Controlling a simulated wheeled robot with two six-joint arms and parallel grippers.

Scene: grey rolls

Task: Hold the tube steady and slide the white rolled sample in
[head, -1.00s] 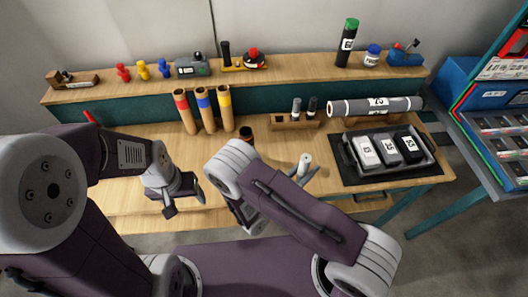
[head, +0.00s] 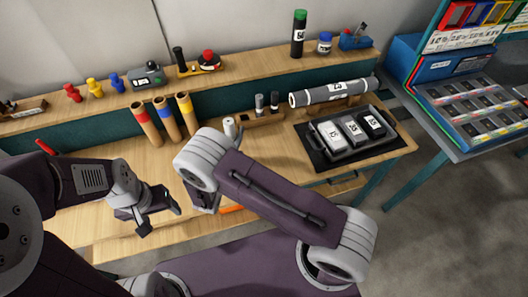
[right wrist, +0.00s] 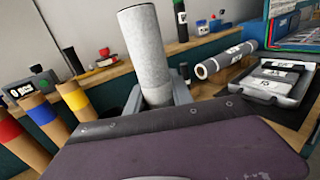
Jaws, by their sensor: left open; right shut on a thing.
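Three cardboard tubes with red (head: 146,127), blue (head: 167,120) and yellow (head: 187,116) bands stand leaning at the back of the bench. They also show at the left of the right wrist view. The white rolled sample (right wrist: 146,52) is upright in my right gripper (right wrist: 157,98), which is shut on its lower part. In the head view only the roll's top (head: 229,127) shows above my right arm, which hides that gripper. My left gripper (head: 160,217) is open and empty over the bench front, nearer than the tubes and apart from them.
A wooden rack (head: 260,119) with dark rolls stands behind the white sample. A big grey roll (head: 333,91) lies at the back right, behind a tray (head: 386,131) of labelled rolls. A shelf (head: 222,76) with small tools runs along the back. My right arm covers the bench middle.

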